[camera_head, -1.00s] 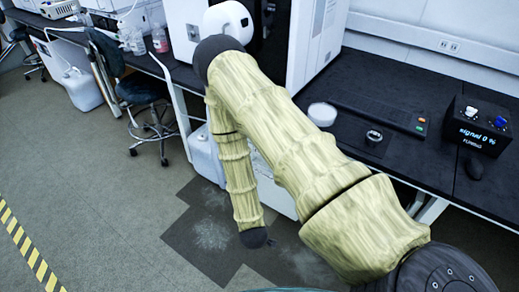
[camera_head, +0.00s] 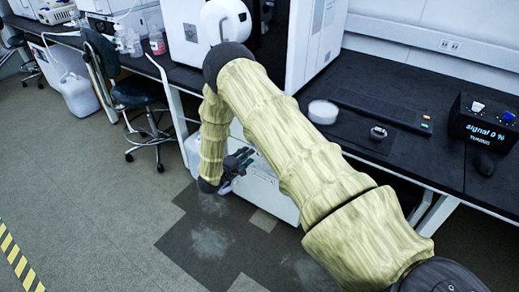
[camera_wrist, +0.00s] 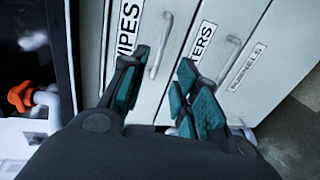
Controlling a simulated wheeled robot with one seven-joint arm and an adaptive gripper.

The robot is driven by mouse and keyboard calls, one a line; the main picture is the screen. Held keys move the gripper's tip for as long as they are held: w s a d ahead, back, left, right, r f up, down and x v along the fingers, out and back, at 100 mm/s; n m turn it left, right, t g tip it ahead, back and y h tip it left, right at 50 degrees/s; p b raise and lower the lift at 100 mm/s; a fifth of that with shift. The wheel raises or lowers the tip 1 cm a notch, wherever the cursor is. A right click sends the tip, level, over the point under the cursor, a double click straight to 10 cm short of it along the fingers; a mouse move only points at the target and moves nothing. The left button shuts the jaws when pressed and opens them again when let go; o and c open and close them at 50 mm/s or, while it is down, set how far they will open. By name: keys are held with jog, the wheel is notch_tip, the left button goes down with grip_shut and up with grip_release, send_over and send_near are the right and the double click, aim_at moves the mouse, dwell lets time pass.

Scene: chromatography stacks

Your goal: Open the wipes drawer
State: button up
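I cannot tell whether a finger touches the handle. In the head view my gripper (camera_head: 243,160) is in front of the white drawer unit (camera_head: 268,195) under the bench, partly hidden by my arm. The wipes drawer looks shut.
Beside it are a drawer labelled "TERS" (camera_wrist: 202,42) and a funnels drawer (camera_wrist: 247,65), each with a bar handle. An orange-capped fitting (camera_wrist: 20,97) is at the wrist view's left. A stool (camera_head: 145,95) stands left on the floor. Open floor lies in front.

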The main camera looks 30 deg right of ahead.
jog(key=x, duration=1)
jog(key=shift+f, duration=0.1)
grip_shut()
